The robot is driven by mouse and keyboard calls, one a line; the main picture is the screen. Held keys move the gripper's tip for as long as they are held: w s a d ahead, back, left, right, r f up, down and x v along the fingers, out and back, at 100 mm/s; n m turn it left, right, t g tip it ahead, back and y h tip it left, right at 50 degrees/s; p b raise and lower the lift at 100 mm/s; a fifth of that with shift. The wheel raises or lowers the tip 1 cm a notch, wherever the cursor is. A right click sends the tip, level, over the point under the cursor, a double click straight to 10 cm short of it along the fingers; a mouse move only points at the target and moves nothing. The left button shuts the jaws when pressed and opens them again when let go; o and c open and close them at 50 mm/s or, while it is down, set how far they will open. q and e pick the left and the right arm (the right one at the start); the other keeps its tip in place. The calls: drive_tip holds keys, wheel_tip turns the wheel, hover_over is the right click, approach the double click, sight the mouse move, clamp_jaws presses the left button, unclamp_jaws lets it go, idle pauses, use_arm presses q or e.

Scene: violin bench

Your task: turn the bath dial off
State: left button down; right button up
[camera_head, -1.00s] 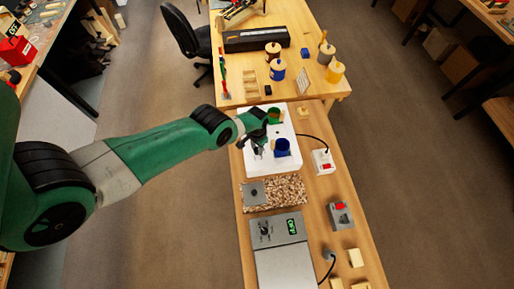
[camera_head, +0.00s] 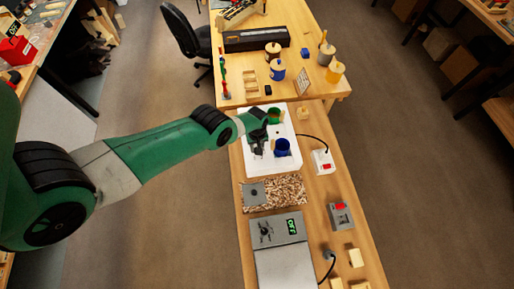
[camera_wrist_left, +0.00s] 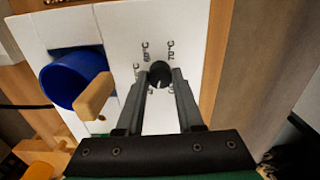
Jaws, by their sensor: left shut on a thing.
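The white bath (camera_head: 290,165) stands on the wooden bench in the head view, with a blue pot (camera_head: 282,147) and a green pot (camera_head: 274,116) set in it. In the left wrist view its white panel (camera_wrist_left: 125,25) carries the round black bath dial (camera_wrist_left: 159,74), with small dark marks around it. My left gripper (camera_head: 258,148) is over the left part of the bath. In the left wrist view its two fingers (camera_wrist_left: 159,88) are shut on the dial, one on each side. The dial's lower part is partly hidden between the fingers. My right gripper is in no view.
In the left wrist view the blue pot's (camera_wrist_left: 75,80) wooden handle (camera_wrist_left: 95,96) sticks out close to the left finger. A red-switched box (camera_head: 323,161) stands right of the bath.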

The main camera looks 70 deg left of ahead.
use_arm(q)
drive_tip(key=n, duration=0.4)
drive_tip(key=shift+n, duration=2.3)
drive_tip(key=c, duration=0.5)
unclamp_jaws()
drive_tip(key=shift+c, duration=0.2)
wheel_tip(320, 180, up, 12)
drive_tip(key=p, duration=1.1)
drive_tip(key=shift+f, duration=0.15)
